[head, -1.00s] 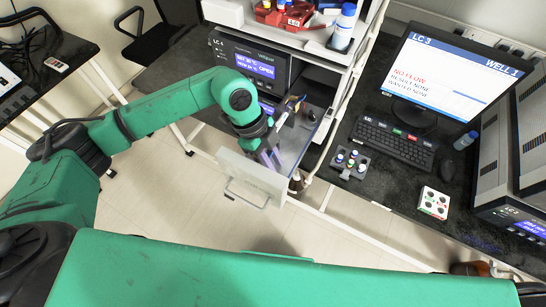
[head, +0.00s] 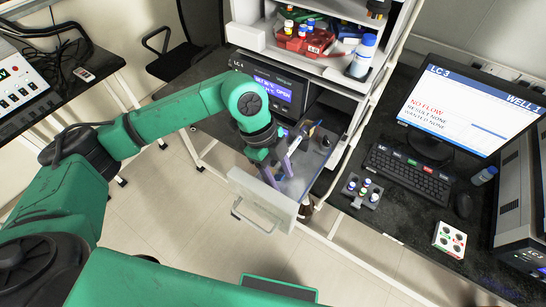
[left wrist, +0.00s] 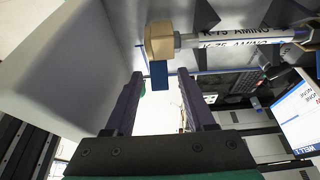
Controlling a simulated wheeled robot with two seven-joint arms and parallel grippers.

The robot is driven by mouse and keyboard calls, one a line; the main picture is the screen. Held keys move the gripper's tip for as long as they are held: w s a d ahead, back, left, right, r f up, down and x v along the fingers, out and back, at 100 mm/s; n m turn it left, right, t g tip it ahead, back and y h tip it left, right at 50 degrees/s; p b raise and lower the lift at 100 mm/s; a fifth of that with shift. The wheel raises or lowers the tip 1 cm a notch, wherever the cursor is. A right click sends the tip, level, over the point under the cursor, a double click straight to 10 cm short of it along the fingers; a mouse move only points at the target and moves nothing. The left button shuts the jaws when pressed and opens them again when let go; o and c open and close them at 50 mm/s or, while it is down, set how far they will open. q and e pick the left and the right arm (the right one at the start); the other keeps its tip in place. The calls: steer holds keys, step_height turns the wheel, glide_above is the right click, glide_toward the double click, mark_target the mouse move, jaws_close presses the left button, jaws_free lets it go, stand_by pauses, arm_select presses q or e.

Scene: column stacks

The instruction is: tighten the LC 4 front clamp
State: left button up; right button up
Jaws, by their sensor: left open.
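The LC 4 unit (head: 268,90) stands on the lower shelf, its display reading OPEN, with its drawer pulled out behind a pale front panel (head: 262,200). My left gripper (head: 280,172) is over the open drawer, just behind that panel, its purple fingers apart. In the left wrist view, a tan clamp block (left wrist: 159,40) with a blue tab (left wrist: 160,76) sits at the end of a column marked AMINO (left wrist: 240,39). The tab is between or just beyond the open fingertips (left wrist: 160,80); contact cannot be told. My right gripper is out of sight.
A shelf above holds a red tray (head: 303,42) and a white bottle (head: 362,55). At right are the LC 3 monitor (head: 470,105), a keyboard (head: 405,168), a vial rack (head: 362,192) and a white block (head: 450,240). Open floor lies in front of the drawer.

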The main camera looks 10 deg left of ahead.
arm_select(q)
steer(key=b+v, duration=0.2)
steer(key=v, duration=0.9)
